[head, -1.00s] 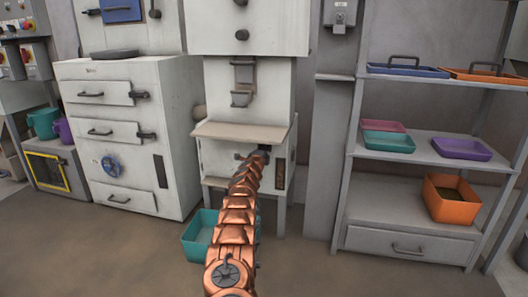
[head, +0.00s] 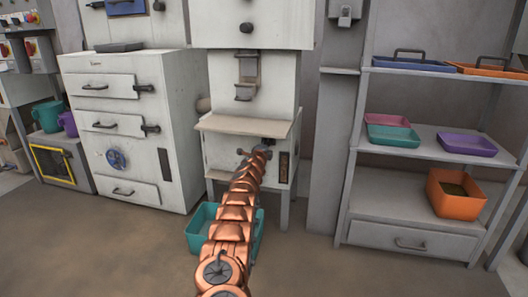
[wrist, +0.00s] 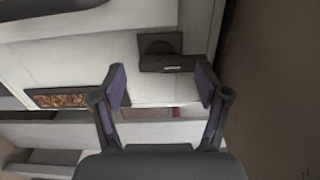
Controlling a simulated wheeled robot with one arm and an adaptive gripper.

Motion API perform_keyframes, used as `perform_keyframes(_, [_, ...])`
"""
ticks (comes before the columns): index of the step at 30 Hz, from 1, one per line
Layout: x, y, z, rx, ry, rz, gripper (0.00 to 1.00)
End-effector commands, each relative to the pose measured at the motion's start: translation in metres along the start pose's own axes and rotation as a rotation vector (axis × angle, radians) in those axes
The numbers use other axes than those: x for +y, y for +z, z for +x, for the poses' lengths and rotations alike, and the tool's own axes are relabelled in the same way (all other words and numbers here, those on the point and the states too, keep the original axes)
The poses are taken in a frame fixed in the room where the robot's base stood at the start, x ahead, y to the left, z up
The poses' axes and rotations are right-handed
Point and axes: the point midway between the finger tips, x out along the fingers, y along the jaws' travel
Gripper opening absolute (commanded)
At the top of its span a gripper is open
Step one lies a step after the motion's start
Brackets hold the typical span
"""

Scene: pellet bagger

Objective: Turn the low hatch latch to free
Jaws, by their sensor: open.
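The low hatch latch (wrist: 168,58) is a dark block with a short bar, fixed on a pale panel in the wrist view. In the head view a small dark piece that looks like it (head: 242,152) shows under the machine's ledge, just left of my gripper. My gripper (wrist: 162,86) is open, its purple-padded fingers spread and nothing between them. The latch lies beyond the fingertips, roughly between them in the picture, and looks untouched. In the head view my gripper (head: 263,150) is small and partly hidden by my wrist.
A pale ledge (head: 240,124) juts out above the latch. A narrow brownish window (wrist: 72,98) is beside it. A teal bin (head: 201,228) stands on the floor below. A drawer cabinet (head: 150,120) is left; shelves with trays (head: 425,145) are right.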

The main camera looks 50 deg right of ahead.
Motion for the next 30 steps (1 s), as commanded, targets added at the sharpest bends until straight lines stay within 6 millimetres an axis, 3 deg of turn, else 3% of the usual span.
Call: perform_keyframes(30, [0.001,0.001,-0.052,-0.001,0.002,-0.002,0.75])
